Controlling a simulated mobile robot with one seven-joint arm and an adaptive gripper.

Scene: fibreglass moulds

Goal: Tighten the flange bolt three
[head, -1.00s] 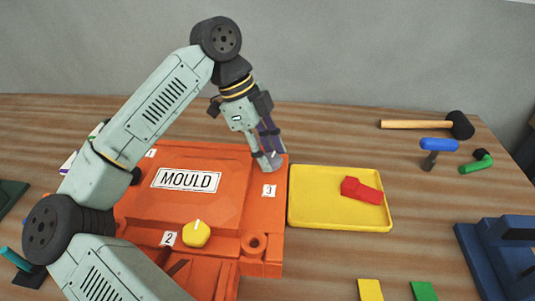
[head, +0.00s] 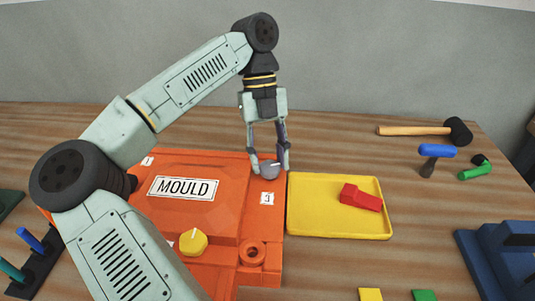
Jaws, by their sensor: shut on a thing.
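The orange mould (head: 215,210) lies on the table, with a white MOULD label on its top. A grey bolt head (head: 269,170) sits at its far right corner, just behind the tag marked 3 (head: 267,199). My gripper (head: 270,165) points down over this corner, and its two fingers are shut on the grey bolt head, one on each side. A light mark shows on top of the bolt head. A yellow bolt head (head: 193,242) with a white line sits near the front of the mould. The bolt's lower part is hidden.
A yellow tray (head: 310,220) holding a red block (head: 361,197) stands right beside the mould. A mallet (head: 425,130), a blue-handled tool (head: 437,151) and a green-handled tool (head: 474,172) lie at the back right. A blue fixture (head: 495,260) stands front right. My arm hides the mould's left side.

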